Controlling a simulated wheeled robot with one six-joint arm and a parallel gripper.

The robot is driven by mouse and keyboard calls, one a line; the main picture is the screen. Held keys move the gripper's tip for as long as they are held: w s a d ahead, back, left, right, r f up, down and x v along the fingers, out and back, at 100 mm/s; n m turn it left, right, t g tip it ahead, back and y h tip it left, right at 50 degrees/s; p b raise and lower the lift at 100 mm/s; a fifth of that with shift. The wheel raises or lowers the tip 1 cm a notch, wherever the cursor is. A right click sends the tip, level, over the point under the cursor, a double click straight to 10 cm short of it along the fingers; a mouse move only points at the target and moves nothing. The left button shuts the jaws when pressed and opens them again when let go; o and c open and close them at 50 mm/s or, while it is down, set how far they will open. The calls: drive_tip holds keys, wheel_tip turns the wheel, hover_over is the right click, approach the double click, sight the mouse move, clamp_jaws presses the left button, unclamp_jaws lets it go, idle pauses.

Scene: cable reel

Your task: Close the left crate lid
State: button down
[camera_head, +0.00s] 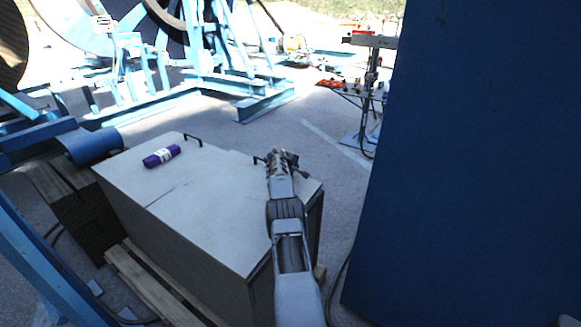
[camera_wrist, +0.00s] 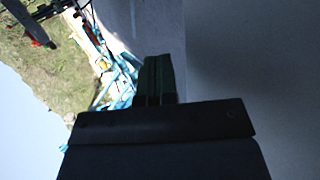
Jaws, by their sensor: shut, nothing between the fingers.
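The grey crate (camera_head: 220,265) stands at the centre of the head view on wooden slats. Its left lid (camera_head: 135,165) lies flat or nearly flat on top, with a dark handle (camera_head: 193,140) at its far edge. A purple roll (camera_head: 161,156) with a white label lies on this lid. The right lid (camera_head: 225,215) also looks flat; a thin dark seam shows between the two. My gripper (camera_head: 283,157) is over the far edge of the right lid, by its handle (camera_head: 259,160), which it partly hides. Whether they touch is unclear. In the wrist view my gripper's fingers (camera_wrist: 155,75) are together and empty.
A large blue panel (camera_head: 470,170) closes off the right side. Blue steel frames and a reel (camera_head: 165,25) stand behind. A blue cylinder (camera_head: 93,146) and dark timber (camera_head: 75,205) are left of the crate. Bare ground (camera_head: 240,135) lies behind it.

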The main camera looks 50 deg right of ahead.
sight(295, 175)
drive_tip(key=f+b, duration=0.1)
drive_tip(key=f, duration=0.1)
drive_tip(key=f+b, duration=0.2)
drive_tip(key=f, duration=0.1)
drive_tip(key=shift+w+d, duration=0.1)
drive_tip(key=shift+d, duration=0.1)
drive_tip(key=shift+f+b, duration=0.25)
drive_tip(key=shift+b, duration=0.2)
drive_tip(key=shift+a+f, duration=0.1)
drive_tip(key=shift+f, duration=0.1)
drive_tip(key=shift+r, duration=0.45)
wheel_tip(295, 175, up, 14)
drive_tip(key=p, duration=1)
drive_tip(key=shift+r, duration=0.15)
